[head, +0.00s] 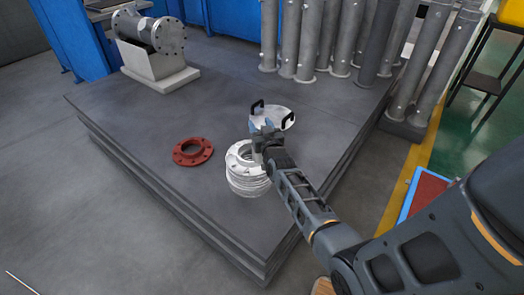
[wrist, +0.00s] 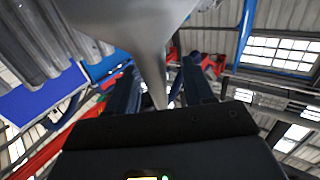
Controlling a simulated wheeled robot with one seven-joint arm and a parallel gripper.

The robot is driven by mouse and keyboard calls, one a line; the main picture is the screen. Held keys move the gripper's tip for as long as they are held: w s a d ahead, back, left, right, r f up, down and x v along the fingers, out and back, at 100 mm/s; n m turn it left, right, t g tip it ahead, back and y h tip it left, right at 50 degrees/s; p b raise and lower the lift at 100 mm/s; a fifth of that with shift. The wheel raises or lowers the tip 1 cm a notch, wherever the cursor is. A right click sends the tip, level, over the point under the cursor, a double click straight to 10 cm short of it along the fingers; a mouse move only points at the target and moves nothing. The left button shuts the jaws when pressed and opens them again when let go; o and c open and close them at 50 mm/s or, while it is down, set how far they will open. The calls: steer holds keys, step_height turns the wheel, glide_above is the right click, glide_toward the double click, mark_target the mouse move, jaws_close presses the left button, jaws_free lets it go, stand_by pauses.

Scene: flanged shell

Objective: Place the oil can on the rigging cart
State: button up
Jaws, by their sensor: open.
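My gripper (head: 266,132) is open above the silver flange stack. A pale object with black handle-like parts (head: 280,118) shows just past its fingertips; I cannot tell whether this is the oil can. In the wrist view, a pale grey body (wrist: 125,15) fills the upper middle and tapers to a narrow part between the two dark fingers of my gripper (wrist: 161,85). The fingers stand apart on either side of it; contact is unclear. No object is clearly recognisable as the rigging cart; a red-topped blue piece (head: 425,195) is partly hidden behind my arm.
The dark plate platform (head: 130,115) holds a red flange ring (head: 192,152), a silver flange stack (head: 248,182) and a flanged shell (head: 150,35) on a pale block. Grey pipes (head: 310,40) stand at the back. A dark frame with yellow (head: 490,65) stands at upper right. The platform's left side is clear.

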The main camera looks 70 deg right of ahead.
jaws_close()
stand_by(0.3)
stand_by(0.3)
